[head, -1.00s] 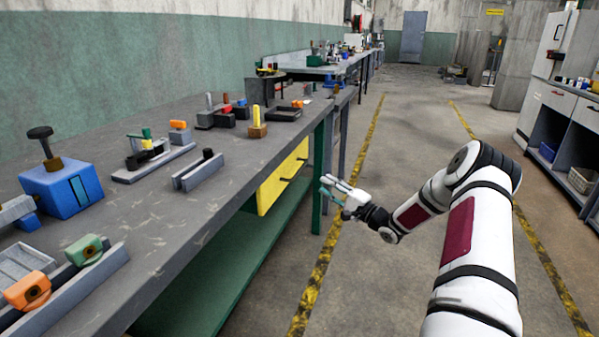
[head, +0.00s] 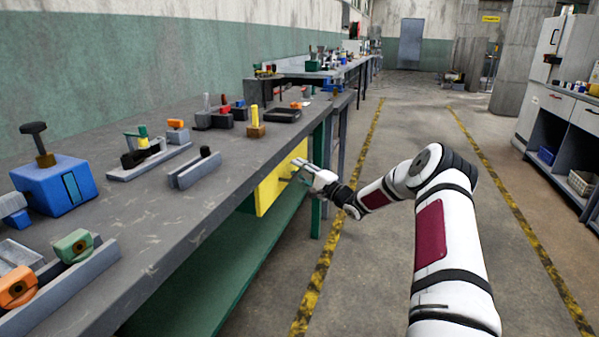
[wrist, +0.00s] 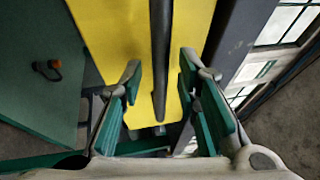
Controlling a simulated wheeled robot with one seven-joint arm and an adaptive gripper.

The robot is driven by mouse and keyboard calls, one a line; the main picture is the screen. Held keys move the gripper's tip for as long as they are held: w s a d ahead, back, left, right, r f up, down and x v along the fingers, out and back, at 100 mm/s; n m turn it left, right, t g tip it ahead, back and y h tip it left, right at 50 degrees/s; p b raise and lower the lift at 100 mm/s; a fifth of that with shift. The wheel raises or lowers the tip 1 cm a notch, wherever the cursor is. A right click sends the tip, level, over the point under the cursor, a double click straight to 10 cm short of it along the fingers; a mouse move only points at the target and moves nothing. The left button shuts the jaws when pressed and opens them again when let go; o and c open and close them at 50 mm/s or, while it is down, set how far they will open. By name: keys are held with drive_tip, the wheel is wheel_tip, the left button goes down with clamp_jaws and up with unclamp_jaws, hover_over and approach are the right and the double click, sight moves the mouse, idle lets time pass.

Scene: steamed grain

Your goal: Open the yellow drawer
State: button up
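The yellow drawer (head: 268,190) sits under the top of the long grey workbench, and its front looks flush with the bench. In the wrist view its yellow front (wrist: 103,35) fills the upper middle, with the dark bar handle (wrist: 160,60) running up and down the picture. My gripper (head: 299,168) is at the drawer front, by the handle. In the wrist view my gripper (wrist: 160,100) is open, with one green-padded finger on each side of the handle's lower end. Neither finger visibly touches the handle. In the head view the gripper hides most of the handle.
The workbench (head: 200,215) carries several tools and blocks, including a blue box (head: 55,187) and a yellow post on a wooden base (head: 256,125). A green lower shelf (head: 225,260) runs below the drawer. The floor aisle (head: 400,130) to the right is clear.

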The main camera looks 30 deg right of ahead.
clamp_jaws()
drive_tip(key=s+d+p, duration=0.3)
drive_tip(key=s+d, duration=1.3)
drive_tip(key=s, duration=0.4)
drive_tip(key=shift+s, duration=0.4)
drive_tip(key=shift+d, duration=0.1)
unclamp_jaws()
drive_tip(key=shift+s, duration=0.1)
drive_tip(key=v, duration=1.1)
drive_tip(key=shift+s+f, duration=0.15)
drive_tip(key=shift+s, duration=0.25)
drive_tip(key=shift+d, duration=0.1)
